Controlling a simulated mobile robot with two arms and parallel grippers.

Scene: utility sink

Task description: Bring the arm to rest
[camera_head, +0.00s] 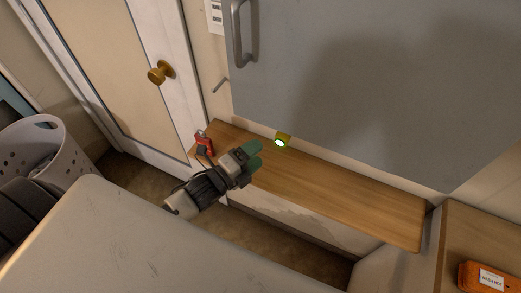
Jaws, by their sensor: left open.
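My left gripper (254,156), with green fingertips, is over the wooden shelf (340,192) below the grey cabinet. It is open, with nothing seen between its fingers. My left arm's wrist comes in from the lower left. A small yellow thing with a bright round face (281,141) is just beyond the fingertips, at the shelf's back edge; whether they touch is not clear. A red and dark object (204,144) stands at the shelf's left end, beside my wrist. My right gripper is not in view.
The grey cabinet (370,80) with a bar handle hangs over the shelf. A door with a brass knob (160,72) is at upper left. A white perforated basket (62,150) stands at left. A pale surface (110,250) fills the lower left. An orange case (484,277) lies at lower right.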

